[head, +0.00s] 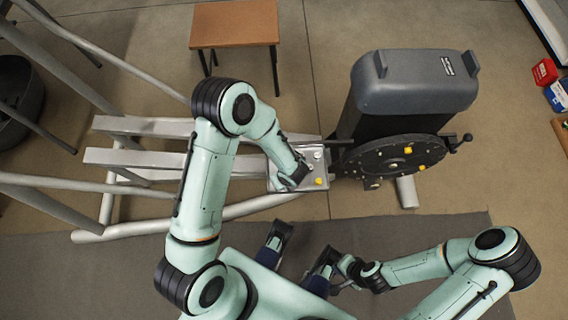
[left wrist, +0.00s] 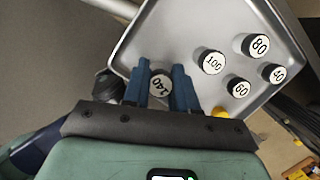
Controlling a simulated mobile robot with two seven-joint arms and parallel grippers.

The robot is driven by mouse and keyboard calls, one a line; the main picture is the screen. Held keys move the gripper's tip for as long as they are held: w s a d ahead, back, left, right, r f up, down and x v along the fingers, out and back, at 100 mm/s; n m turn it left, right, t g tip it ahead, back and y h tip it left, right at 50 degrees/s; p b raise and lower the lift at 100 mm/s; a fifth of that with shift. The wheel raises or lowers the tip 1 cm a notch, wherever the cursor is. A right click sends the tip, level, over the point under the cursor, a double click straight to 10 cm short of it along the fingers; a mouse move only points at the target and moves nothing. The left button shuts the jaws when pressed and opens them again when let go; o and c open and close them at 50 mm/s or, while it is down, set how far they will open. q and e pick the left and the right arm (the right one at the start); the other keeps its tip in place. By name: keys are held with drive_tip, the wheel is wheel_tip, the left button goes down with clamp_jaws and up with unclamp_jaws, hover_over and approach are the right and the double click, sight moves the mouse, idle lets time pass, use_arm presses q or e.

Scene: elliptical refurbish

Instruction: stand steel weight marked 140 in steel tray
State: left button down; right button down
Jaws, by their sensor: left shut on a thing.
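The steel tray (head: 318,206) lies beside the dark wheel in the head view. Its rim and floor (left wrist: 187,25) fill much of the left wrist view. My left gripper (left wrist: 162,75) is shut on the weight marked 140 (left wrist: 161,86), with one blue finger on each side. In the head view my left gripper (head: 291,178) is over the tray, mostly hidden by the wrist. My right gripper (head: 338,268) is low in the head view, away from the tray; its jaw opening is unclear.
Several other weights stand in the tray, including one marked 100 (left wrist: 212,62) and one marked 80 (left wrist: 258,44). A yellow piece (left wrist: 221,112) is near the tray's edge. The grey-topped machine (head: 415,85) stands right of the tray; metal rails (head: 135,160) run left. A brown stool (head: 235,24) is behind.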

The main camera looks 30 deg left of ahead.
use_arm(q)
drive_tip(key=shift+f, duration=0.35)
drive_tip(key=c, duration=0.9)
unclamp_jaws()
